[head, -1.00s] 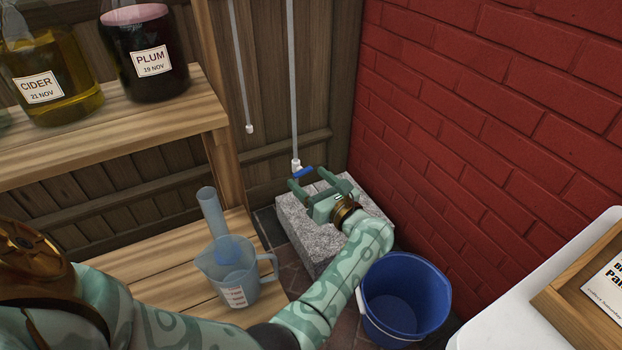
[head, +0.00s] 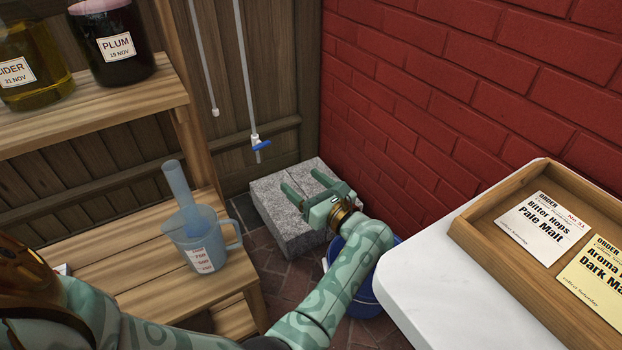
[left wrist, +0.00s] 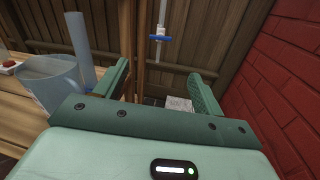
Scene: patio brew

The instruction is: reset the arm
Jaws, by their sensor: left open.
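My left gripper (head: 308,189) is open with nothing between its fingers. In the head view it hangs in front of and above the grey stone block (head: 262,203) in the corner, clear of the tap. In the left wrist view its two spread fingers (left wrist: 160,88) frame part of the fence and the pale block (left wrist: 180,103). My left arm reaches in from the lower left and crosses in front of the blue bucket (head: 361,301), hiding much of it. My right gripper is in neither view.
A measuring jug (head: 204,243) with a clear tube stands on the lower wooden shelf. A pipe with a blue-handled tap (head: 260,146) hangs by the fence. Cider (head: 31,62) and plum (head: 117,45) jars stand above. A white table (head: 437,266) bears a wooden tray (head: 492,262) with order cards.

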